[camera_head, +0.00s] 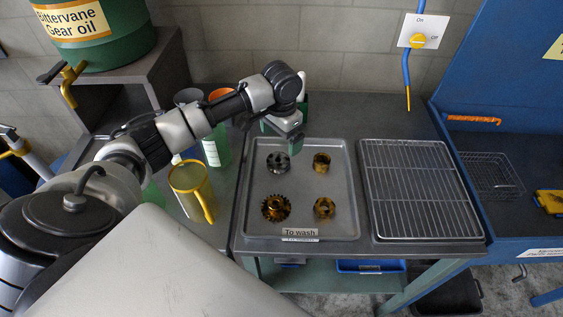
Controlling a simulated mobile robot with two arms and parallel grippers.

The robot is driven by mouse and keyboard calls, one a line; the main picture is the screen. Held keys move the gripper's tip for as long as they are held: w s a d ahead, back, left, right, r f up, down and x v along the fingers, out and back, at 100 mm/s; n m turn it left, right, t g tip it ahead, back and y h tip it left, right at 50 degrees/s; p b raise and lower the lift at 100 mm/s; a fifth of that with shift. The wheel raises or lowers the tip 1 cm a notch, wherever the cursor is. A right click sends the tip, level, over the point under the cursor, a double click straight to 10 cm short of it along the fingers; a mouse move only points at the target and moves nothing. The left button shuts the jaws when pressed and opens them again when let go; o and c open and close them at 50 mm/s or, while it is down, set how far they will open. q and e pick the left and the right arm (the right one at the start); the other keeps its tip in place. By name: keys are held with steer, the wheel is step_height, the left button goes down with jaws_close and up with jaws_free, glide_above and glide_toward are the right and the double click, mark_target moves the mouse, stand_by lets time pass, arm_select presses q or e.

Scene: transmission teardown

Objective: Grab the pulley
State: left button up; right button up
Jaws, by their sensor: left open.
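A grey tray (309,229) labelled "To wash" holds several metal parts. A grey, dark-centred round part (278,162) lies at its back left. A brass cylindrical part (321,162) stands at the back right. A toothed, oily gear (275,208) lies at the front left, and a smaller brass part (324,208) at the front right. I cannot tell for sure which is the pulley. My left gripper (294,148) is open, fingers pointing down, over the tray's back edge, close behind and right of the grey part. My right gripper is out of view.
An empty wire rack on a tray (420,190) sits to the right. Left are a yellow jug (188,185) and a green bottle (216,148). A blue wash station (515,90) with a wire basket (490,175) stands at far right.

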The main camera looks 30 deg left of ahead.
mark_target(278, 159)
arm_select(q)
steer(key=shift+s+f, duration=0.15)
steer(key=shift+f, duration=0.45)
steer(key=shift+s+f, duration=0.15)
steer(key=shift+f, duration=0.95)
steer(key=f, duration=0.1)
steer(key=f+p, duration=0.1)
steer(key=f, duration=0.3)
steer(key=shift+a+p, duration=0.3)
steer(key=shift+p, duration=0.05)
steer(key=c, duration=1.3)
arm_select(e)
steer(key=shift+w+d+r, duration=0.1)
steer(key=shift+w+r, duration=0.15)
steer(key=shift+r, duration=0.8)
